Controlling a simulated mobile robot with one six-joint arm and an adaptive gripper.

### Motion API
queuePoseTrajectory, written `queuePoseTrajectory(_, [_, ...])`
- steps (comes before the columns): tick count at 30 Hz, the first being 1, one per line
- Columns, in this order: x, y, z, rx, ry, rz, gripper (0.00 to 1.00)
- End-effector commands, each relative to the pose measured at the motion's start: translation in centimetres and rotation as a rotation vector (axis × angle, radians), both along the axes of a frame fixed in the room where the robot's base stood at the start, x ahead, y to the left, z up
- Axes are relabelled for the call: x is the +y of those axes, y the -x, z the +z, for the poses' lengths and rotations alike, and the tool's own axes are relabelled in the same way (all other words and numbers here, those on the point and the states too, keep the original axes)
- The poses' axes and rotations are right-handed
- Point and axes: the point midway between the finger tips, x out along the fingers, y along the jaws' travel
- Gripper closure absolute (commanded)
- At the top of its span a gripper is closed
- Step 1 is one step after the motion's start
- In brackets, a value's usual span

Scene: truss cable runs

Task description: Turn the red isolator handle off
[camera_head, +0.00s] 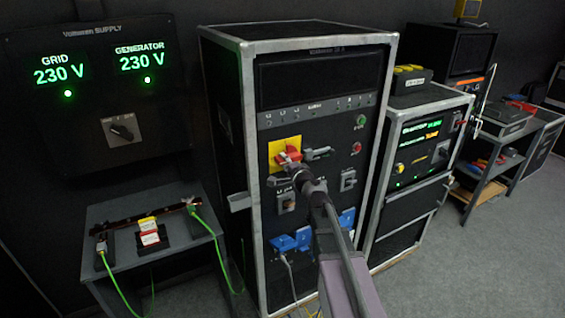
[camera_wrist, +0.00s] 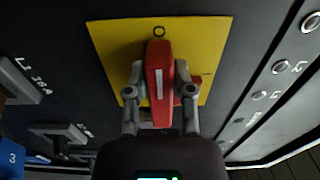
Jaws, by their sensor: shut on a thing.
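The red isolator handle (camera_wrist: 158,88) stands out from a yellow plate (camera_wrist: 215,45) in the wrist view. A circle mark shows on the plate just above the handle's upper end. My gripper (camera_wrist: 159,92) is shut on the handle, with one grey finger on each side of it. In the head view the red handle (camera_head: 288,155) and yellow plate (camera_head: 273,149) are on the upper left of the tall black rack's front. My gripper (camera_head: 292,168) reaches it from below and partly hides it.
The tall rack (camera_head: 320,100) also bears breaker switches (camera_head: 348,180), green and red buttons and blue connectors (camera_head: 290,242) below. A small table (camera_head: 110,240) with green cables stands left. A supply panel (camera_head: 85,85) reads 230 V for grid and generator. Open floor lies right.

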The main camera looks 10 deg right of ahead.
Motion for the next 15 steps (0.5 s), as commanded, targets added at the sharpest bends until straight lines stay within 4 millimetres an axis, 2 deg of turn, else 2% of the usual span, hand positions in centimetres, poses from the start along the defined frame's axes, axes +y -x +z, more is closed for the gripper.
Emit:
queuePoseTrajectory(2, [0.0, -0.25, 0.06, 0.0, 0.001, -0.001, 1.0])
queuePoseTrajectory(3, [-0.01, -0.26, 0.06, 0.0, 0.001, -0.001, 0.66])
queuePoseTrajectory(6, [0.0, -0.24, 0.05, 0.0, 0.0, -0.001, 0.36])
queuePoseTrajectory(15, [0.0, -0.1, 0.02, 0.0, -0.001, 0.0, 0.34])
